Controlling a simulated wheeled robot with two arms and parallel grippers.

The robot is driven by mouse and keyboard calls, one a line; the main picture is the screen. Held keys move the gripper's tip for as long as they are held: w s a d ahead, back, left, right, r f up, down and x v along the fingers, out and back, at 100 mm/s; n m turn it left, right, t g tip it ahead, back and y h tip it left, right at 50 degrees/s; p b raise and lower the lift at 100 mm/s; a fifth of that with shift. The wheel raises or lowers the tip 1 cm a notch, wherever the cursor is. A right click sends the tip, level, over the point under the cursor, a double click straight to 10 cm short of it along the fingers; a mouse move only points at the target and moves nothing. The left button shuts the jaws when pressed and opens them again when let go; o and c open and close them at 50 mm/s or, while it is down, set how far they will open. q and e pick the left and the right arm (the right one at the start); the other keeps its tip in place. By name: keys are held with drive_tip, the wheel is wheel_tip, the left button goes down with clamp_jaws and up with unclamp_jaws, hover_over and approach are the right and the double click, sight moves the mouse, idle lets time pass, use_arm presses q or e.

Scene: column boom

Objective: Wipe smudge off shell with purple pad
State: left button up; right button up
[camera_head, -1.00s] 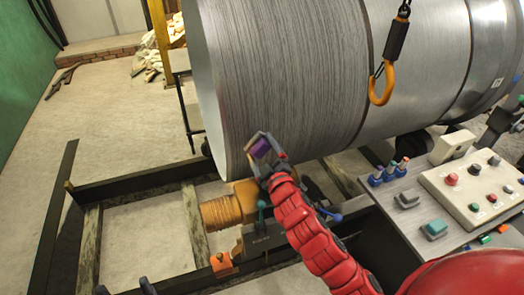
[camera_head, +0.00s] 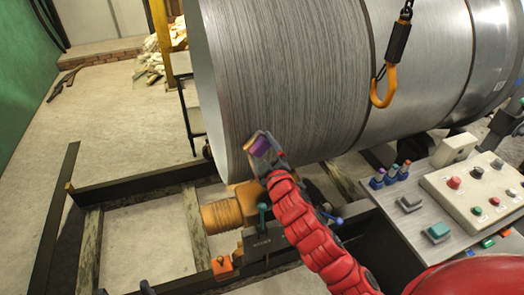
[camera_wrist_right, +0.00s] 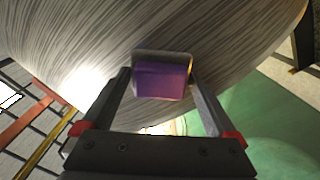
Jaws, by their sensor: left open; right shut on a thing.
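The shell (camera_head: 290,70) is a large grey brushed-metal cylinder lying across the head view; it also fills the top of the right wrist view (camera_wrist_right: 210,30). My right gripper (camera_head: 262,150), on the red arm, is at its lower left part. It is shut on the purple pad (camera_wrist_right: 162,80), which also shows in the head view (camera_head: 260,146). The pad is close against the shell's surface; I cannot tell if it touches. No distinct smudge shows, and the pad may hide it. Two dark tips of my left gripper (camera_head: 124,290) show at the bottom edge, apart and empty.
A hook (camera_head: 383,88) hangs in front of the shell. A control panel (camera_head: 470,190) with buttons and small coloured pieces stands at the right. A dark frame (camera_head: 150,183) and an orange-brown roller (camera_head: 220,215) lie below the shell.

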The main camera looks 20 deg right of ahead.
drive_tip(key=shift+w, duration=0.15)
drive_tip(key=shift+d+r+p, duration=0.2)
drive_tip(key=shift+d+p, duration=0.2)
drive_tip(key=shift+p, duration=0.05)
drive_tip(key=d+p, duration=0.1)
drive_tip(key=d, duration=0.2)
drive_tip(key=shift+w+f+p, duration=0.1)
drive_tip(key=shift+f+p, duration=0.05)
drive_tip(key=shift+p, duration=0.25)
